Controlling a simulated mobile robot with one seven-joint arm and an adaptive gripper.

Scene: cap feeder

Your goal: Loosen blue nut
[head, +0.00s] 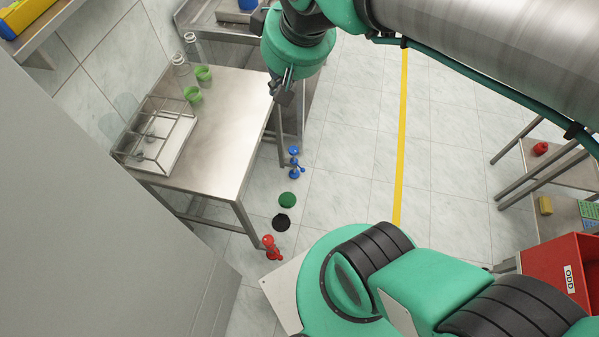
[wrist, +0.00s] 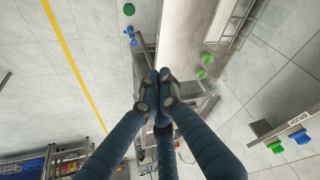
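A blue fitting (head: 294,162) with a round top and a small side knob stands low beside the steel table in the head view. It also shows in the wrist view (wrist: 131,36), above and left of the fingers. I cannot tell which part of it is the nut. My gripper (head: 284,92) hangs above and slightly left of the fitting in the head view, apart from it. In the wrist view my gripper's (wrist: 158,92) dark fingers come together at their tips, with nothing seen between them.
A steel table (head: 222,125) stands at the left with a wire rack (head: 160,135) and green cups (head: 203,74). A green disc (head: 288,200), a black disc (head: 281,222) and a red fitting (head: 270,247) line up below the blue fitting. A red bin (head: 556,277) is at right. Open floor lies between.

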